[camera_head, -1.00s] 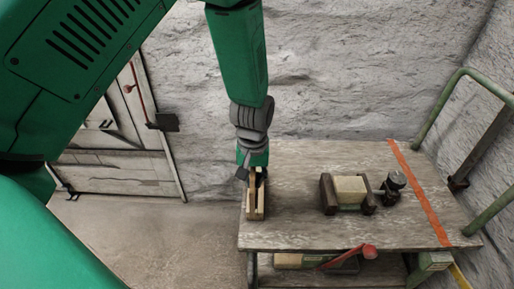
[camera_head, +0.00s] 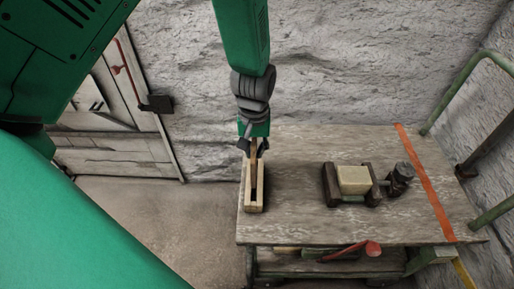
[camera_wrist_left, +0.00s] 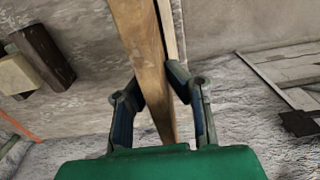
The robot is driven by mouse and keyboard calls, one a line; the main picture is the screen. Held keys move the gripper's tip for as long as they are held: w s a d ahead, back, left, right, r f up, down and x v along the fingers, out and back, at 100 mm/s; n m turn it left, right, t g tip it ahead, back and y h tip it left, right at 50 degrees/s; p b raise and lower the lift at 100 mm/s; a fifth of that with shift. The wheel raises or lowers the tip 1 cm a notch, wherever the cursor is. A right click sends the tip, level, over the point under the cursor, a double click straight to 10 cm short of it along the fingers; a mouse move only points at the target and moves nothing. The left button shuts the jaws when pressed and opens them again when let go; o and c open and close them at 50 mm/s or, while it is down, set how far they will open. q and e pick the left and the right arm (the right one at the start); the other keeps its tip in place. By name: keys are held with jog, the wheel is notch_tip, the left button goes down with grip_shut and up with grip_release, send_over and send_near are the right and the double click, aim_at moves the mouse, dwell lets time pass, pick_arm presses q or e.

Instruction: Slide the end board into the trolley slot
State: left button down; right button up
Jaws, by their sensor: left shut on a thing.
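The trolley (camera_head: 310,222) has a worn wooden deck. A pale wooden slot piece (camera_head: 247,200) with a dark lengthwise gap stands at the deck's left edge. My left gripper (camera_head: 254,148) is at its far end, shut on a thin brown board (camera_head: 253,158), which I take for the end board. In the left wrist view the board (camera_wrist_left: 145,60) runs between the fingers of my left gripper (camera_wrist_left: 155,95), with a paler wooden strip (camera_wrist_left: 169,30) close alongside. I cannot tell how deep the board sits in the slot. My right gripper is not in view.
A cream block (camera_head: 354,179) between dark wooden cheeks and a dark knob (camera_head: 402,174) sit mid-deck. An orange stripe (camera_head: 425,185) crosses the right side, near a green rail (camera_head: 462,88). A rough wall stands behind. A red-handled tool (camera_head: 372,248) shows below.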

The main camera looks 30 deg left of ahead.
pick_arm(q)
jog(key=shift+a+f+b, duration=0.1)
jog(key=shift+f+b, duration=0.7)
jog(key=shift+f, duration=0.75)
jog(key=shift+d+f+b, duration=0.35)
jog(key=shift+f, duration=0.4)
jog(key=shift+a, duration=0.1)
jog(key=shift+a+f, duration=0.1)
jog(key=shift+a, duration=0.2)
jog(key=shift+s+d+p, duration=0.1)
jog(key=shift+d+p, duration=0.3)
jog(key=shift+d, duration=0.05)
jog(key=shift+a, duration=0.15)
jog(key=shift+a+p, duration=0.1)
jog(key=shift+p, duration=0.55)
jog(key=shift+f+b, duration=1)
jog(key=shift+f, duration=1.1)
